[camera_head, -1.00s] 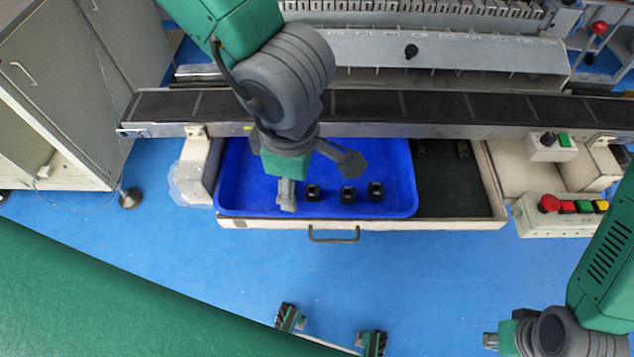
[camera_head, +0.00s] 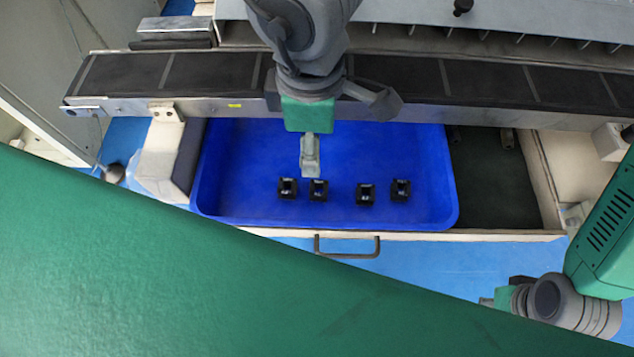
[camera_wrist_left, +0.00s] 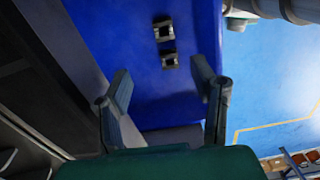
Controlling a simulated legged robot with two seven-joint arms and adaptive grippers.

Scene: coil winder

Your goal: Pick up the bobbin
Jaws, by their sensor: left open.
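Several small black bobbins lie in a row in a blue tray (camera_head: 225,207): a leftmost one (camera_head: 287,188), a second (camera_head: 318,190), a third (camera_head: 365,194) and a rightmost one (camera_head: 401,190). My left gripper (camera_head: 348,138) is over the tray, behind the row in the head view, open and empty. In the left wrist view, two bobbins (camera_wrist_left: 163,30) (camera_wrist_left: 169,60) show beyond the spread fingers of my left gripper (camera_wrist_left: 161,72), apart from them. My right gripper (camera_head: 492,300) is at the lower right, away from the tray; its fingers are too small to read.
The tray sits in an open drawer with a handle (camera_head: 347,254). A dark conveyor belt (camera_head: 210,76) on a metal rail runs behind the tray and partly overhangs it. The drawer's right part (camera_head: 490,190) is dark and mostly clear. A white bracket (camera_head: 172,155) stands left of the tray.

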